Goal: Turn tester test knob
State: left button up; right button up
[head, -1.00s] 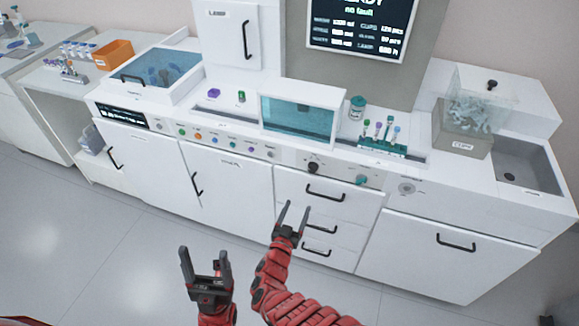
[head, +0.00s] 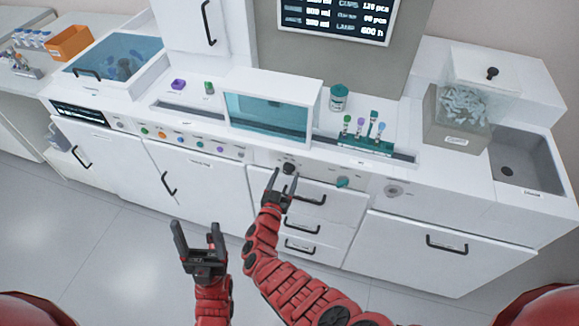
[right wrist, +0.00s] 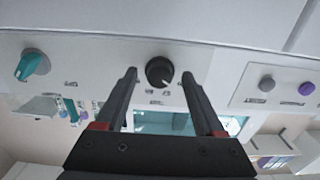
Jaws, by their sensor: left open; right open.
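A black knob (head: 289,168) sits on the front panel below the blue-windowed chamber; in the right wrist view the black knob (right wrist: 159,71) shows between my fingertips, a little beyond them. A teal knob (head: 342,182) sits further right on the same panel; it is at the left in the right wrist view (right wrist: 32,64). The labels are too small to read. My right gripper (head: 282,182) is open and empty, close in front of the black knob; its two fingers also show in the right wrist view (right wrist: 160,78). My left gripper (head: 196,236) is open and empty, low over the floor.
Drawers with black handles (head: 310,199) lie below the knobs. A row of coloured buttons (head: 180,139) runs to the left. A teal rack with tubes (head: 362,142) stands on the counter above. The floor in front is clear.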

jog(key=shift+w, duration=0.2)
jog(key=shift+s+r, duration=0.1)
jog(key=shift+c, duration=0.7)
grip_shut()
